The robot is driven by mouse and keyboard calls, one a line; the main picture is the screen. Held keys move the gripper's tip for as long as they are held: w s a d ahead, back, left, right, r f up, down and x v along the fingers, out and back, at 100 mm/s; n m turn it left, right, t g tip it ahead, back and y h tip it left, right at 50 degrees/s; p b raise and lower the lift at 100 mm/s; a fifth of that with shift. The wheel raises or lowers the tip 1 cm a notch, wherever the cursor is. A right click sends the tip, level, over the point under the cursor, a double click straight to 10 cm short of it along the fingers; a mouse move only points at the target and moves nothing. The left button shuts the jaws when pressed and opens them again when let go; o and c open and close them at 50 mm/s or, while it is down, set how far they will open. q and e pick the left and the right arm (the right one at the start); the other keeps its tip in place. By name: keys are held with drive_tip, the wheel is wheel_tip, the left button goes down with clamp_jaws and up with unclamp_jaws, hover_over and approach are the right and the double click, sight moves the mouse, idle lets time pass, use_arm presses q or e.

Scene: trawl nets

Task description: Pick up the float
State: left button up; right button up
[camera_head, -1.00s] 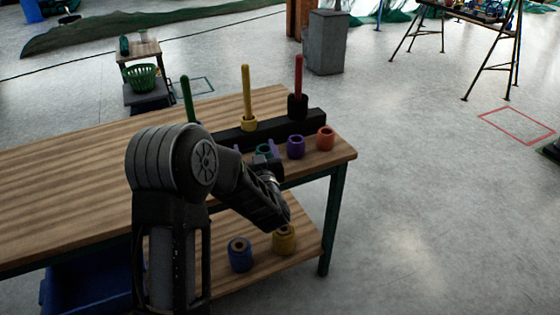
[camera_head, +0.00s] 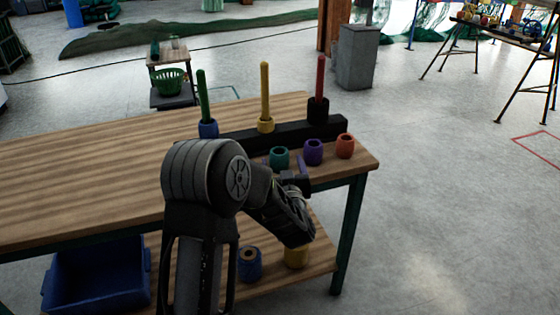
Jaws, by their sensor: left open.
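Three loose ring-shaped floats stand in a row on the wooden table (camera_head: 90,170): a teal float (camera_head: 279,158), a purple float (camera_head: 313,152) and an orange float (camera_head: 345,146). The task does not say which float is meant. My left gripper (camera_head: 288,170) is open at the table's front edge, just in front of the teal float and left of the purple one. One finger shows upright between these two floats; the other is mostly hidden. I see no float held. My right gripper is not in view.
Blue and yellow spools (camera_head: 250,264) stand on the lower shelf, beside a blue bin (camera_head: 96,278).

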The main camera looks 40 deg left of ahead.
sight(278, 152)
use_arm(q)
drive_tip(key=shift+x, duration=1.05)
drive_tip(key=shift+a, duration=0.1)
drive_tip(key=x, duration=0.5)
drive_tip(key=shift+a+f, duration=0.1)
drive_tip(key=shift+f, duration=0.05)
drive_tip(key=shift+c, duration=0.2)
drive_tip(key=c, duration=1.4)
wheel_tip(278, 152, up, 10)
drive_tip(key=shift+p, duration=0.65)
